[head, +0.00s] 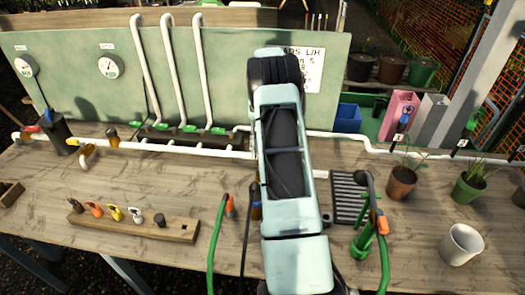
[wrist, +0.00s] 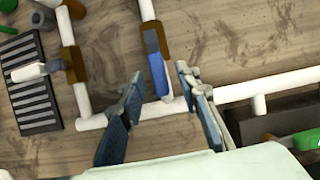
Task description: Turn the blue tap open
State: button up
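The blue tap (wrist: 157,68) shows in the wrist view as a blue lever on a brown body, on a short white pipe running down to a longer cross pipe. Its lever lies roughly along the short pipe. My gripper (wrist: 160,76) is open, with one finger to each side of the lever's lower end. I see a gap on both sides, so neither finger appears to touch it. In the head view my arm covers the gripper and most of this area.
Another tap (wrist: 73,64) with a pale grey handle stands left of the blue one, near a dark drain grate (head: 349,197). A green hose (head: 217,245) and a wooden block with coloured levers (head: 180,228) lie left of my arm. A white cup (head: 461,244) stands right.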

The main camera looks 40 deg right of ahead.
jog(key=shift+r, duration=0.1)
jog(key=v, duration=0.7)
jog(key=shift+r, duration=0.1)
dwell(0.4)
